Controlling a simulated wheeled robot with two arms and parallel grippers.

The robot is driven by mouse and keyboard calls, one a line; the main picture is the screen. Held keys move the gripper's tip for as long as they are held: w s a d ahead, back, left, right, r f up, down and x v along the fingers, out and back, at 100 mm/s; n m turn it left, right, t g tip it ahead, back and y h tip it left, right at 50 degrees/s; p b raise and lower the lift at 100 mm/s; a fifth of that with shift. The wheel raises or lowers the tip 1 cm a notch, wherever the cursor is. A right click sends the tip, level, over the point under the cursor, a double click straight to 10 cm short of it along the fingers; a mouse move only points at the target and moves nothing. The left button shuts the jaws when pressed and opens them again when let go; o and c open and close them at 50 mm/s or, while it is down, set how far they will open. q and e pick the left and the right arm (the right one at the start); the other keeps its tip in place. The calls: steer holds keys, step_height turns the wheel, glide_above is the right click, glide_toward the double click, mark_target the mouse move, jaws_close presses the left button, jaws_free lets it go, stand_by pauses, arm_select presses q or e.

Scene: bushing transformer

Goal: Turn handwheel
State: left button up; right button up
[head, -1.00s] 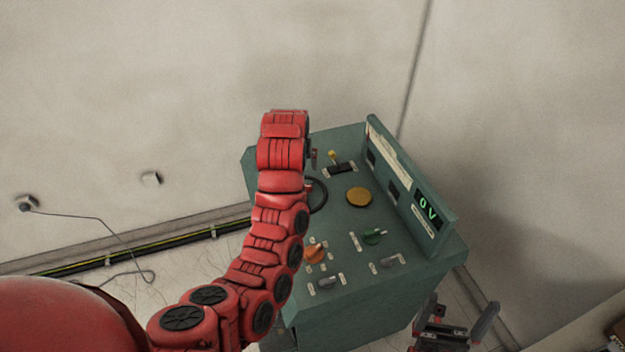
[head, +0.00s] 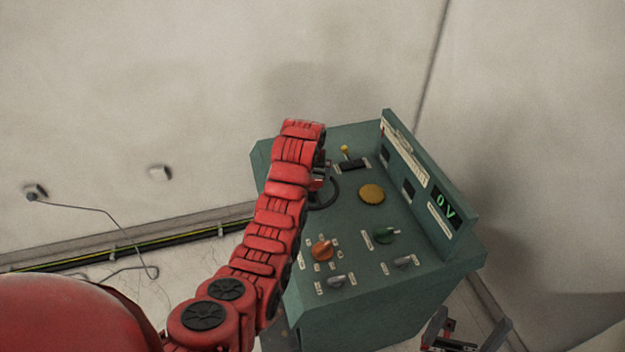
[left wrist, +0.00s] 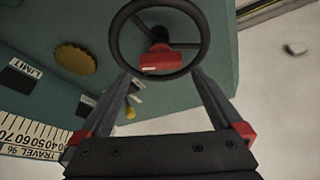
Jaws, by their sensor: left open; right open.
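The black handwheel (head: 333,193) is on the top of the green console, partly hidden behind my left arm in the head view. In the left wrist view the handwheel (left wrist: 118,42) shows as a full dark ring with spokes and a red part near its hub. My left gripper (left wrist: 160,78) is open, its two fingers spread towards the near side of the rim. I cannot tell whether they touch it. In the head view the left arm mostly hides this gripper. My right gripper (head: 464,333) is open and empty at the lower right, beside the console.
The green console (head: 375,315) also carries a yellow round knob (head: 371,194), an orange knob (head: 322,250), a green knob (head: 385,236), grey switches and a yellow-tipped lever (head: 345,150). Its raised panel has a display (head: 445,208) reading 0 V. Walls stand behind it.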

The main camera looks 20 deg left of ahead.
mark_target(313, 180)
arm_select(q)
steer(key=p+x, duration=0.1)
steer(key=x, duration=0.2)
steer(key=shift+p+x, duration=0.4)
steer(key=shift+x, duration=0.6)
jaws_close()
